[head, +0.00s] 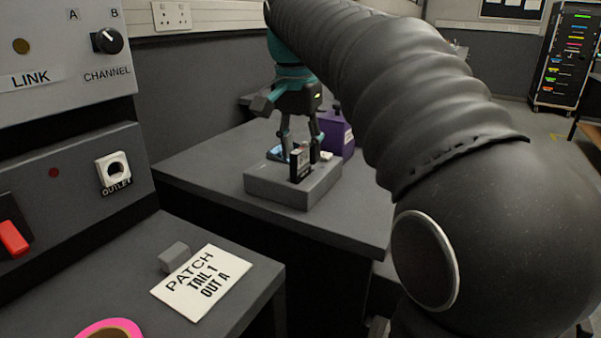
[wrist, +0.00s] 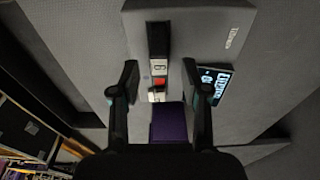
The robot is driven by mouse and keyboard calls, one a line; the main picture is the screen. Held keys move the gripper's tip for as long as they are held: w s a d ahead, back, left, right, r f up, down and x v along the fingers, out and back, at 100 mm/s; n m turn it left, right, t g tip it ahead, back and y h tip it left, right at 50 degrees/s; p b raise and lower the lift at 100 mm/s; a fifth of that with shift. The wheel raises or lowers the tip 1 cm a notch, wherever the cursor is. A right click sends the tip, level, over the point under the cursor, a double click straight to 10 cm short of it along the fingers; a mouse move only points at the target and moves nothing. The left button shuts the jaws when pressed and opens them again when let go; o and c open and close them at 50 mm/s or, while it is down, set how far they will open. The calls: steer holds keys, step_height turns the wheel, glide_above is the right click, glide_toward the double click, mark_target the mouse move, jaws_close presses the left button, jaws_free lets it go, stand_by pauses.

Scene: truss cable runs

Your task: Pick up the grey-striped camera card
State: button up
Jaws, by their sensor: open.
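A black upright card (head: 299,163) with a pale label stands in a grey block (head: 290,193) on the dark bench in the head view. In the wrist view the black card (wrist: 157,40) shows with a pale grey patch, then a red patch and a white piece, in line between the fingers. I cannot make out clear grey stripes on any of them. My gripper (head: 302,138) is open and points down over the block. In the wrist view its fingers (wrist: 158,88) stand apart on either side of this row, with nothing clearly gripped.
A card with light blue lettering (wrist: 214,84) lies just right of the right finger. A purple box (head: 338,132) stands behind the block. A nearer bench holds a patch sign (head: 202,282) and a pink roll (head: 108,329). The bench front is clear.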

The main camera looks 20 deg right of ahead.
steer(key=shift+w+d+f, duration=0.1)
steer(key=shift+d+f, duration=0.05)
steer(key=shift+f, duration=1.1)
jaws_close()
steer(key=shift+r, duration=0.1)
